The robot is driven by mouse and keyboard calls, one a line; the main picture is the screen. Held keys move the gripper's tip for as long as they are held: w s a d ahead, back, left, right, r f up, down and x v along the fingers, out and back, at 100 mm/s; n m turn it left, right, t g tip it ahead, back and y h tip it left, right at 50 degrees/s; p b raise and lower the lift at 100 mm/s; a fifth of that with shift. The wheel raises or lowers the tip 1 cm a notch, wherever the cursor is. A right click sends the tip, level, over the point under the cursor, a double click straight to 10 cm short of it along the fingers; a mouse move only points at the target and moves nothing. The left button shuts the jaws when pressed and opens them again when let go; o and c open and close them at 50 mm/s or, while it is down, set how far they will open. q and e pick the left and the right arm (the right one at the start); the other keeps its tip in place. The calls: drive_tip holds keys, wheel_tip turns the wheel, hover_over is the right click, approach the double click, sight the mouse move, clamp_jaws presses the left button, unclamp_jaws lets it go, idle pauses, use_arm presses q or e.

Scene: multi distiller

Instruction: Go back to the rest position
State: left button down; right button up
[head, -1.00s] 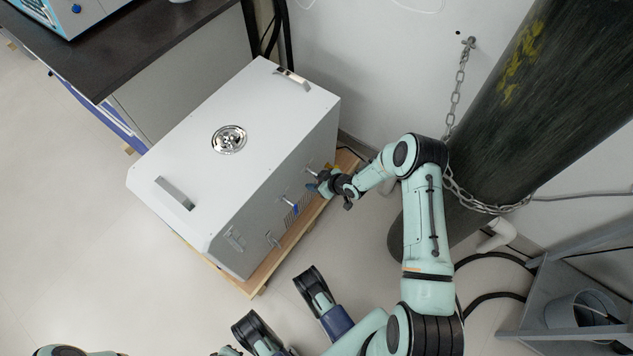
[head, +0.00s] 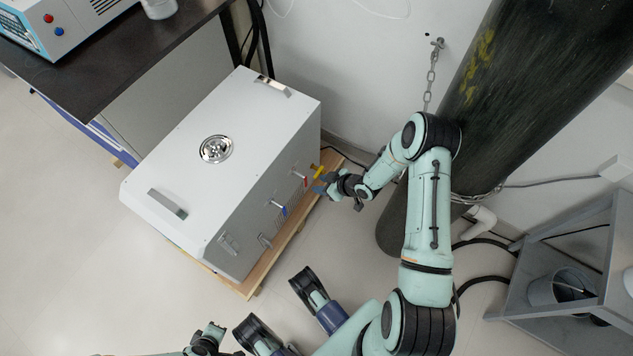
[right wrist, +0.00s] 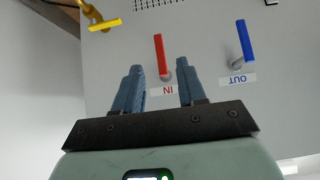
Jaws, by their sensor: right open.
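My right gripper (head: 323,186) is in front of the side panel of the white box-shaped machine (head: 190,180). In the right wrist view its two blue fingers (right wrist: 158,75) are apart with nothing held. The red handle (right wrist: 160,54), above an "IN" label, shows beyond and between the fingertips. The blue handle (right wrist: 246,41), marked "OUT", is to the right, and a yellow valve handle (right wrist: 105,25) is at upper left. What seems to be my left gripper (head: 207,337) shows small at the bottom edge of the head view; its jaws are unclear.
The machine stands on a wooden pallet (head: 243,290). A dark gas cylinder (head: 500,90), chained to the wall, stands close behind my right arm. A grey metal stand (head: 600,250) with a bucket is at right. A dark-topped bench (head: 110,65) is at upper left. The floor at left is clear.

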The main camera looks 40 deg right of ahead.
use_arm(q)
drive_tip(key=shift+w+r, duration=0.1)
drive_tip(key=shift+w, duration=0.1)
use_arm(e)
drive_tip(key=shift+s+d+r, duration=0.1)
drive_tip(key=shift+s+r, duration=0.05)
idle(0.3)
